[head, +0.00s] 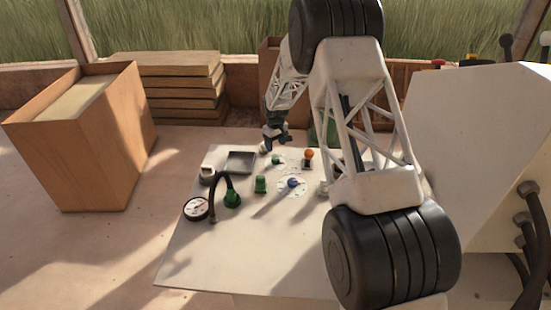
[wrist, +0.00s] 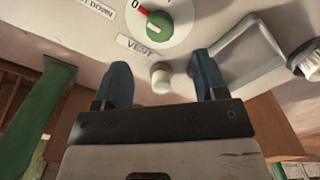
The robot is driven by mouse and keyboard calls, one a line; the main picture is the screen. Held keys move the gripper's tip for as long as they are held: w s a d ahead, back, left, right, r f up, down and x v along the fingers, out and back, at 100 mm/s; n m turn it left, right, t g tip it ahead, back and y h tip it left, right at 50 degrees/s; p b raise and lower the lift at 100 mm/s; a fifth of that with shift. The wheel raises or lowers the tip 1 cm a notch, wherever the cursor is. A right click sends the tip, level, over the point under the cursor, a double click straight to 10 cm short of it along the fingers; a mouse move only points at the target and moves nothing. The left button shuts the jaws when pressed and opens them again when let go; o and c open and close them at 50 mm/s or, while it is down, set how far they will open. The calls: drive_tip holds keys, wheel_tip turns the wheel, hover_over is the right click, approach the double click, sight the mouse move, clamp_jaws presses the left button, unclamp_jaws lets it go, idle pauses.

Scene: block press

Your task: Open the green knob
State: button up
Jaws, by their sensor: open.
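The green knob (wrist: 153,27) is a round dial with a light grip bar on a white disc. In the wrist view its red mark is by the "0", above a "VENT" label. In the head view the green knob (head: 277,160) is near the panel's far edge, partly hidden by my gripper. My gripper (wrist: 163,82) is open and empty. Its two blue-grey fingers point toward the panel, and the knob lies beyond the fingertips, apart from them. In the head view my gripper (head: 276,143) hangs just behind the knob.
The panel (head: 200,265) also holds a blue knob (head: 292,183), an orange-topped lever (head: 308,154), a green cylinder (head: 260,185), a gauge (head: 196,208) with a curved hose, and a square tray (head: 240,161). A pale peg (wrist: 161,77) stands between my fingers in the wrist view.

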sight(275, 158)
drive_tip(key=shift+f, duration=3.9)
drive_tip(key=shift+c, duration=0.2)
drive_tip(key=c, duration=0.9)
